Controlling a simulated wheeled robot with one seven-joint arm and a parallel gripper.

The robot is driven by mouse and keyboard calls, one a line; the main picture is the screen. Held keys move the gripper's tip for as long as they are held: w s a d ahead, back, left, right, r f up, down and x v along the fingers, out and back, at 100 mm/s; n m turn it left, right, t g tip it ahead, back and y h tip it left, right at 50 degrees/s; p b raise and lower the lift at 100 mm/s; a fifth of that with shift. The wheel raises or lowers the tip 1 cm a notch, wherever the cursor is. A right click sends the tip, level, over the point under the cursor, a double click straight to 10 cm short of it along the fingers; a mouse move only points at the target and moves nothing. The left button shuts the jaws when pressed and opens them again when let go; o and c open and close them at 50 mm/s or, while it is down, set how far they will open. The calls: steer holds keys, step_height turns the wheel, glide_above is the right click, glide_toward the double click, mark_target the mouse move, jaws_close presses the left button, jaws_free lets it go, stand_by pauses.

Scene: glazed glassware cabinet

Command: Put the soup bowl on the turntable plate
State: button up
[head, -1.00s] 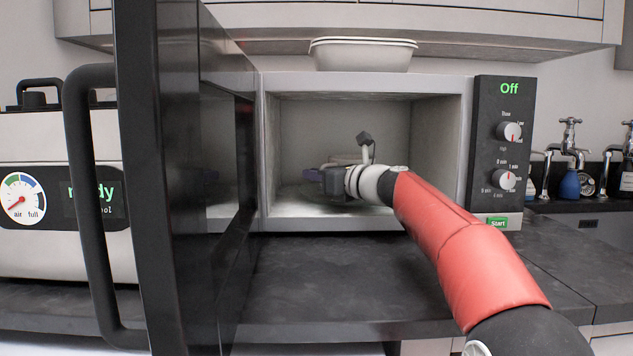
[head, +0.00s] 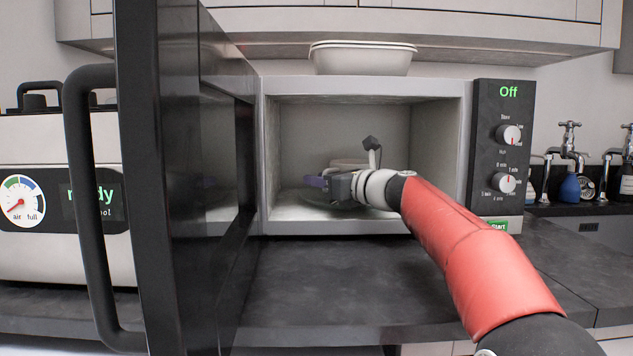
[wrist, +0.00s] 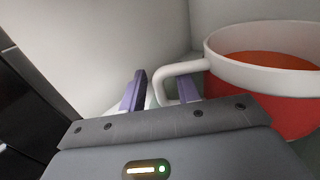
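The soup bowl (wrist: 275,85) is red outside with a white rim and a white handle, and holds orange soup. It fills the right of the wrist view. In the head view only a pale strip of the bowl (head: 350,162) shows behind my gripper, inside the open microwave. My gripper (wrist: 160,88) has its two purple fingers apart, with the bowl's handle between them and visible gaps beside it. In the head view my gripper (head: 316,182) is inside the cavity, above the turntable plate (head: 345,211), a greyish disc on the cavity floor partly hidden by my wrist.
The control panel (head: 503,150) reads Off at the right. White dishes (head: 362,58) sit on top. The dark counter (head: 330,275) in front is clear.

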steer(key=b+v, duration=0.1)
steer(key=v, duration=0.9)
steer(key=shift+s+d+b, duration=0.15)
steer(key=shift+s+b, duration=0.05)
steer(key=shift+b, duration=0.2)
